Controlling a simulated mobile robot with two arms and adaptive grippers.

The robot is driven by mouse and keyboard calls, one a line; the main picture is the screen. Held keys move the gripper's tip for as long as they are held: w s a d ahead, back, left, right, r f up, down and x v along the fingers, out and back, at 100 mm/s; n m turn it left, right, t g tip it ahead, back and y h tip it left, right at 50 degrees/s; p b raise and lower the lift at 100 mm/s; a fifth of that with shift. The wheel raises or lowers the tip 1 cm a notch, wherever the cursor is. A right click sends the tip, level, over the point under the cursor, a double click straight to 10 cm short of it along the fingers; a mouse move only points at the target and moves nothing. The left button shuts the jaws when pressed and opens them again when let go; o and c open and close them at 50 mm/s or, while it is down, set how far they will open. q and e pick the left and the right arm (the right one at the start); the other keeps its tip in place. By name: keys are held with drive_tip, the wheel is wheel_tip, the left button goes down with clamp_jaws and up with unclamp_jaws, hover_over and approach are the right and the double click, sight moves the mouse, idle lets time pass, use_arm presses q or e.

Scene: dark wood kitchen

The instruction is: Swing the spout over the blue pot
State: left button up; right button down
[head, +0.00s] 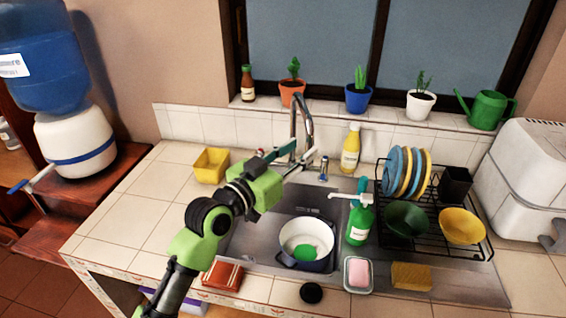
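The chrome spout (304,104) rises behind the sink and curves over at the top. A pot (289,256) with a dark blue outside and white inside stands in the sink, with something green in it. My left gripper (305,153) reaches in from the lower left, above the sink's back left part. Its fingers are apart, at the lower part of the spout. They overlap the spout in the picture, and I cannot tell whether they touch it. The spout's lower end is partly hidden by the fingers. My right gripper is not in view.
A green soap bottle (359,225) stands right of the pot, and a yellow bottle (350,150) behind the sink. A dish rack (440,247) with plates and bowls fills the right. A yellow container (211,166) sits on the left counter, with bare tiles around it.

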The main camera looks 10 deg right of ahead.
use_arm(q)
drive_tip(key=v, duration=0.6)
drive_tip(key=shift+s, duration=0.25)
drive_tip(key=shift+a, duration=0.1)
